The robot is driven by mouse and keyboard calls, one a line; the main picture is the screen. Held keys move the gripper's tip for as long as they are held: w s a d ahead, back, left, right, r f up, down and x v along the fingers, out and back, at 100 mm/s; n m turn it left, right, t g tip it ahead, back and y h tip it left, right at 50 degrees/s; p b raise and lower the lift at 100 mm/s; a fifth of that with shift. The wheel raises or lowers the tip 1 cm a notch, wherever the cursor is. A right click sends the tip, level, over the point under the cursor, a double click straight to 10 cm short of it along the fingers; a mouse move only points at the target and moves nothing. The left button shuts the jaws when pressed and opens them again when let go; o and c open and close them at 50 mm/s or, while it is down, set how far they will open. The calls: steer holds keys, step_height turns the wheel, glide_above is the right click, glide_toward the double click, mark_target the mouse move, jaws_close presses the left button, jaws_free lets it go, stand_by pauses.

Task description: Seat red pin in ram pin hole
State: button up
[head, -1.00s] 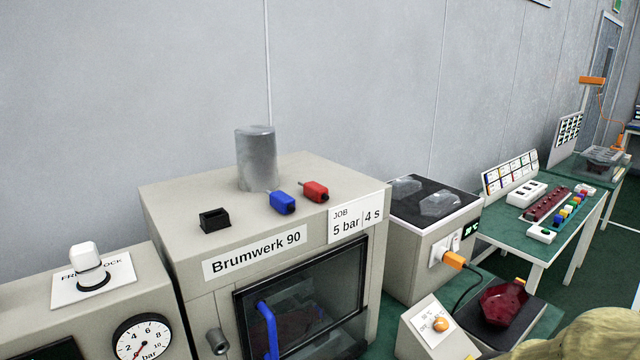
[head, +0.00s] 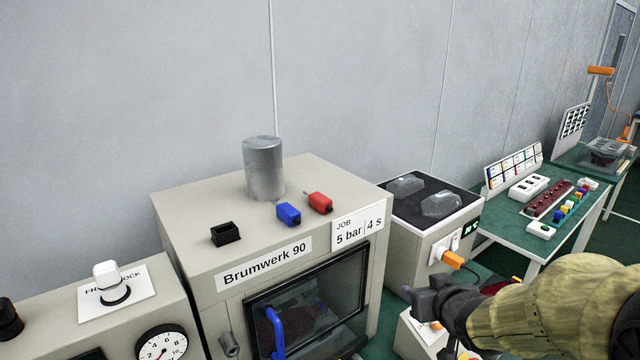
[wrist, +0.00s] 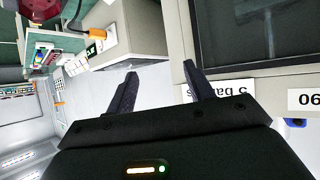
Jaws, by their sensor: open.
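The red pin (head: 320,203) has a red block handle and a thin metal tip. It lies on top of the beige Brumwerk 90 press (head: 185,215), behind the job label. The blue pin (head: 289,214) lies just left of it. A small black open-topped socket block (head: 226,233) stands at the front left of the press top. A grey ram cylinder (head: 264,168) rises behind the pins; no pin hole can be made out. My gripper (head: 418,296) is right of the press, apart from the pins. In the wrist view its open fingers (wrist: 160,85) hold nothing.
The press door (head: 318,290) has a blue handle. Left is a unit with a white knob (head: 106,275) and gauge. Right stand a dark-topped box (head: 437,200) with an orange plug (head: 452,260) and a green table (head: 510,225).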

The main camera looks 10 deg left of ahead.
steer(key=w+a+r+n+y+p, duration=0.25)
steer(key=a+r+y, duration=0.25)
steer(key=a+r, duration=0.3)
steer(key=n+y+p, duration=0.2)
steer(key=n+y, duration=0.1)
steer(key=y, duration=0.1)
glide_toward(327, 204)
steer(key=v, duration=0.3)
steer(key=shift+w+r, duration=0.1)
steer(key=shift+w, duration=0.05)
steer(key=p+x, duration=0.4)
steer(key=x, duration=0.8)
steer(key=shift+a, duration=0.15)
